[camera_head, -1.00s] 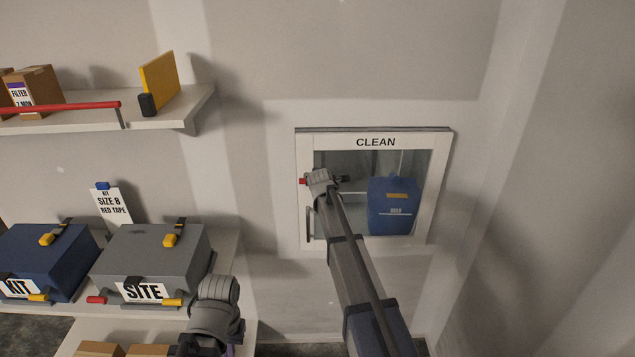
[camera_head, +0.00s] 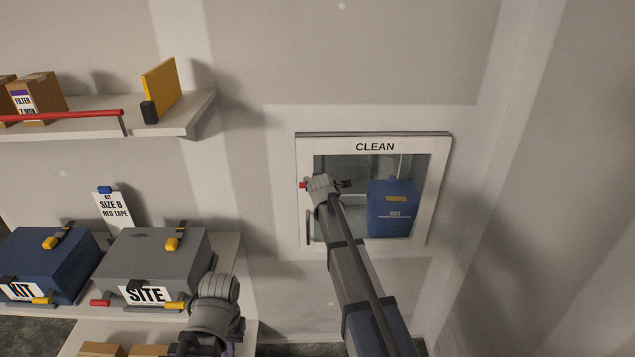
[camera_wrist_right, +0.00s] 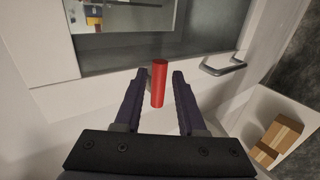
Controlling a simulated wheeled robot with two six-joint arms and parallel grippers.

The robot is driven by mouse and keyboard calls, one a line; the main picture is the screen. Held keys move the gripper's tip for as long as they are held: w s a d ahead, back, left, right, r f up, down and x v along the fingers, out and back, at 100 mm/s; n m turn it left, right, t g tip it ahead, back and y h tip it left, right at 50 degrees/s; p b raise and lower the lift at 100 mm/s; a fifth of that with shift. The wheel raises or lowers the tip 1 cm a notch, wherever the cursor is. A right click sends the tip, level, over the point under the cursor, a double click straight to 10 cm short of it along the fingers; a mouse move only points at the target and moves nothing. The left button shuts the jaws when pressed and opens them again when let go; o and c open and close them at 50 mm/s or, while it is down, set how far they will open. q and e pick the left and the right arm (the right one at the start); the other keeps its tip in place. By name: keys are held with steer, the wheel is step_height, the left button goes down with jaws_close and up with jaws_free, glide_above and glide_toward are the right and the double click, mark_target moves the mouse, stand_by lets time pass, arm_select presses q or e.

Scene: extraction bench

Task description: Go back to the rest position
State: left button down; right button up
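My right arm reaches up to the white-framed hatch marked CLEAN (camera_head: 375,147). In the right wrist view my right gripper (camera_wrist_right: 161,76) is open, with a finger on either side of a red cylinder (camera_wrist_right: 159,84). Narrow gaps show between the cylinder and the fingers. In the head view a small red end (camera_head: 303,185) shows beside my right wrist at the frame's left side. My left arm shows at the bottom as a grey joint; its gripper is not visible.
A blue case (camera_head: 391,210) stands behind the hatch window. A grey SITE case (camera_head: 150,255) and a blue KIT case (camera_head: 45,262) sit on the left shelf, close to my left arm. A yellow panel (camera_head: 160,88) stands on the upper shelf. Wall right of the hatch is bare.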

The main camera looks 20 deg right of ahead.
steer(key=p+v, duration=0.1)
steer(key=v, duration=0.2)
steer(key=shift+s+a, duration=0.1)
steer(key=shift+s, duration=0.05)
steer(key=s+a+f+m+g+y+b, duration=0.2)
steer(key=s+a+f+m+g+b, duration=0.4)
steer(key=s+a+f+b, duration=0.85)
steer(key=s+a+f+m+g+b, duration=0.1)
steer(key=s+f, duration=0.3)
steer(key=s, duration=0.5)
steer(key=s+a+f+m+g+b, duration=0.1)
steer(key=s+a+f, duration=0.3)
steer(key=s, duration=0.4)
steer(key=s+a+f+m+g+b, duration=0.2)
steer(key=s+f, duration=0.3)
steer(key=s, duration=0.4)
steer(key=shift+s+a+f+m+g, duration=0.3)
steer(key=shift+a+m+g, duration=0.1)
steer(key=shift+a+g, duration=0.1)
